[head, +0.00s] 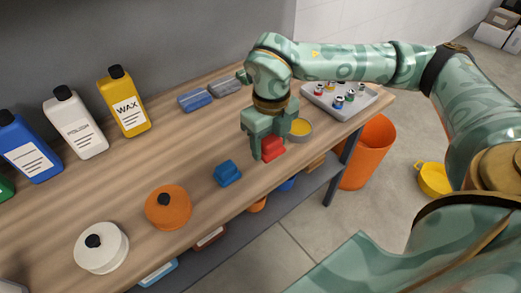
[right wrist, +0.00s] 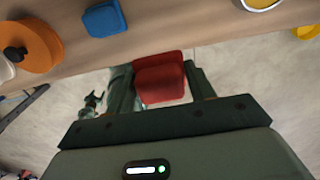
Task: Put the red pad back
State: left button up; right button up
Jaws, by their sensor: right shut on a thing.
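The red pad (head: 271,149) is at the front edge of the wooden workbench, in the fingers of my right gripper (head: 263,148). In the right wrist view the red pad (right wrist: 160,77) sits between the fingers of the gripper (right wrist: 160,85), which is shut on it. I cannot tell whether the pad touches the bench. A blue pad (head: 228,173) lies on the bench to the left of the red one, and it also shows in the right wrist view (right wrist: 104,19).
An open yellow tin (head: 300,128) stands just right of the gripper. An orange round lidded pot (head: 168,207) and a white one (head: 101,247) stand at the left. Bottles (head: 124,103) line the back. A tray (head: 340,103) with small items is at the right end. An orange bin (head: 370,150) is on the floor.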

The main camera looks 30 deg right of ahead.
jog(key=w+f, duration=0.2)
jog(key=w+d+f+b, duration=0.1)
jog(key=w+f, duration=0.1)
jog(key=w+d+f+b, duration=0.1)
jog(key=w+f, duration=0.1)
jog(key=shift+w+d+f, duration=0.2)
jog(key=shift+w+f, duration=0.1)
jog(key=shift+f, duration=0.1)
notch_tip(320, 180, down, 4)
jog(key=shift+w+r+b, duration=0.15)
jog(key=shift+r+b, duration=0.05)
jog(key=shift+b, duration=0.4)
jog(key=shift+r, duration=0.1)
jog(key=o, duration=0.9)
jog(key=shift+o, duration=0.2)
notch_tip(320, 180, up, 12)
jog(key=p, duration=0.3)
